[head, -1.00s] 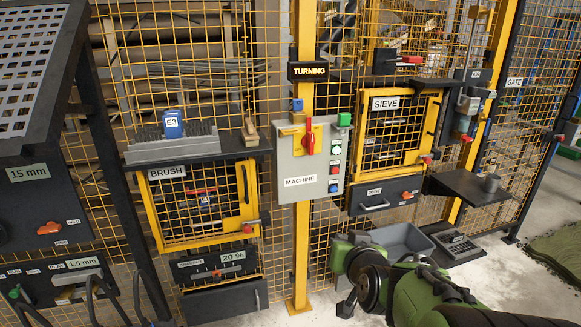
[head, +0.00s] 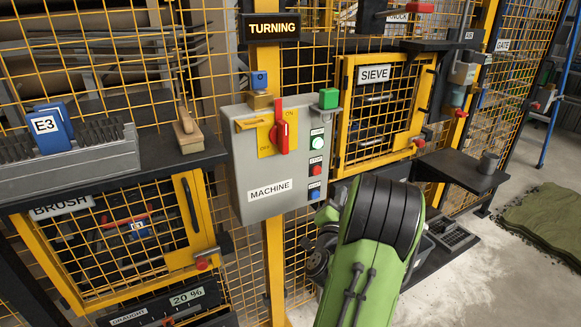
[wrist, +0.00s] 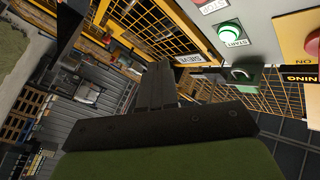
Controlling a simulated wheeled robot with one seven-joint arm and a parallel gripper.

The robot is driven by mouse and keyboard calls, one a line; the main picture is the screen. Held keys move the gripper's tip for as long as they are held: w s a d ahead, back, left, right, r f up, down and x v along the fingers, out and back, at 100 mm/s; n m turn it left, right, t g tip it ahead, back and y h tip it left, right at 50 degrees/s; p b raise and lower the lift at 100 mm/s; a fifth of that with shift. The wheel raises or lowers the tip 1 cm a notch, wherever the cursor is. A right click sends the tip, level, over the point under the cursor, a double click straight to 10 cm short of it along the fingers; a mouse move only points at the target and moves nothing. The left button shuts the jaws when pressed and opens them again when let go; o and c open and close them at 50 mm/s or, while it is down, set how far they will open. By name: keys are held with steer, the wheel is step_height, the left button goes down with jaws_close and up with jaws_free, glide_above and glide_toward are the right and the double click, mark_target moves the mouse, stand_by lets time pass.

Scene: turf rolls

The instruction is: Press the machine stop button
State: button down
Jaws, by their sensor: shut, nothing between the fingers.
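The grey machine box (head: 263,160) hangs on a yellow post under the TURNING sign. On its right side are a lit green button (head: 317,131), a red button (head: 316,170) below it and a blue button (head: 315,192) lowest. The small labels are hard to read in the head view. In the wrist view the green button (wrist: 230,32) has a START label, and the red one cannot be made out. My gripper (wrist: 159,68) is shut and empty in the wrist view, apart from the box. In the head view my green arm stands below and right of the box, and the fingertips are hidden.
A red rotary switch (head: 281,132) on a yellow plate sits left of the buttons. The SIEVE cabinet (head: 343,110) is at right and the BRUSH cabinet (head: 181,235) at left. A dark shelf (head: 460,170) juts out at right.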

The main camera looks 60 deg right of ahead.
mark_target(317, 170)
steer(key=w+d+p, duration=0.3)
steer(key=w+p, duration=0.4)
steer(key=p, duration=0.3)
steer(key=shift+w+d, duration=0.25)
steer(key=shift+d, duration=0.15)
steer(key=shift+w+d+r+p, duration=0.1)
steer(key=shift+r+p, duration=0.05)
steer(key=shift+p, duration=0.15)
stand_by(1.6)
steer(key=shift+w+d+p, duration=0.15)
steer(key=shift+w+p, duration=0.15)
steer(key=shift+p, duration=0.2)
